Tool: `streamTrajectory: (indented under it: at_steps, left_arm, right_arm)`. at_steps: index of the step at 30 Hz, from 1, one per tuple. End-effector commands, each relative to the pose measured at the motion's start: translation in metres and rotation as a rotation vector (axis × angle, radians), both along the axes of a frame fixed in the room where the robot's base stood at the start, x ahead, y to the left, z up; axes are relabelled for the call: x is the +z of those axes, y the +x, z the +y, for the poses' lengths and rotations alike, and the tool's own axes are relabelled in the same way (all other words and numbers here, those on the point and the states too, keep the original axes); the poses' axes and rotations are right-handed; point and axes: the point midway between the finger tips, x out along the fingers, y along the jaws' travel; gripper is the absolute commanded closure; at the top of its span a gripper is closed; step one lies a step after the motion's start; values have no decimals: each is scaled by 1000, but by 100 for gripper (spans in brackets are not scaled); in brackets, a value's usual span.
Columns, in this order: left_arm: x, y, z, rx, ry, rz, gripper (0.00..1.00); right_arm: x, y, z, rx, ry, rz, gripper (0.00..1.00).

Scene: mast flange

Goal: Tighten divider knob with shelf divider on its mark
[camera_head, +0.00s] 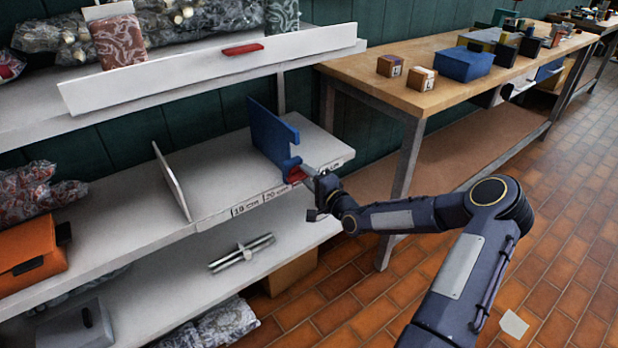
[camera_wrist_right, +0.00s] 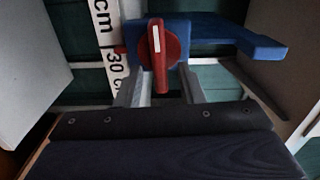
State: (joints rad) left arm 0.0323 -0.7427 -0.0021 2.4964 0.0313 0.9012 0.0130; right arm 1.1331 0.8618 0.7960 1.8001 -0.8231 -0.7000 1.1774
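The blue shelf divider (camera_head: 270,136) stands upright on the middle shelf, near its right end. Its red round knob (camera_head: 295,174) is at the front edge by the labelled strip (camera_head: 262,197). In the right wrist view the knob (camera_wrist_right: 165,42) shows a white line running nearly up and down, and a "30 cm" label (camera_wrist_right: 116,72) lies just left of it. My right gripper (camera_wrist_right: 160,72) has its fingers apart, with the tips at the knob's lower edge, one towards each side. Whether they touch it I cannot tell. My left gripper is not in view.
A white divider (camera_head: 171,180) stands to the left on the same shelf. A wooden table (camera_head: 440,60) with boxes is at the right. An orange box (camera_head: 28,252) sits far left.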

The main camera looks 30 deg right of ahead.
Motion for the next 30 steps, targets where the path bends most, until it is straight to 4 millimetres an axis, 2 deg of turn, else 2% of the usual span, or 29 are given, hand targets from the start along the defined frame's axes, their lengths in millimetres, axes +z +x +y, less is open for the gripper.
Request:
streamTrajectory:
  at_steps: [5, 12, 18, 30]
  left_arm:
    - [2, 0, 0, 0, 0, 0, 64]
    - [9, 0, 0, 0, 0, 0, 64]
    - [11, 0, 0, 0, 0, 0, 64]
    - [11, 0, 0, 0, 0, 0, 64]
  right_arm:
    - [1, -12, -2, -1, 0, 2, 65]
    - [1, -54, -5, -2, 1, 3, 65]
    - [0, -75, -6, -1, 0, 1, 65]
    - [0, -78, -6, 0, 0, 0, 65]
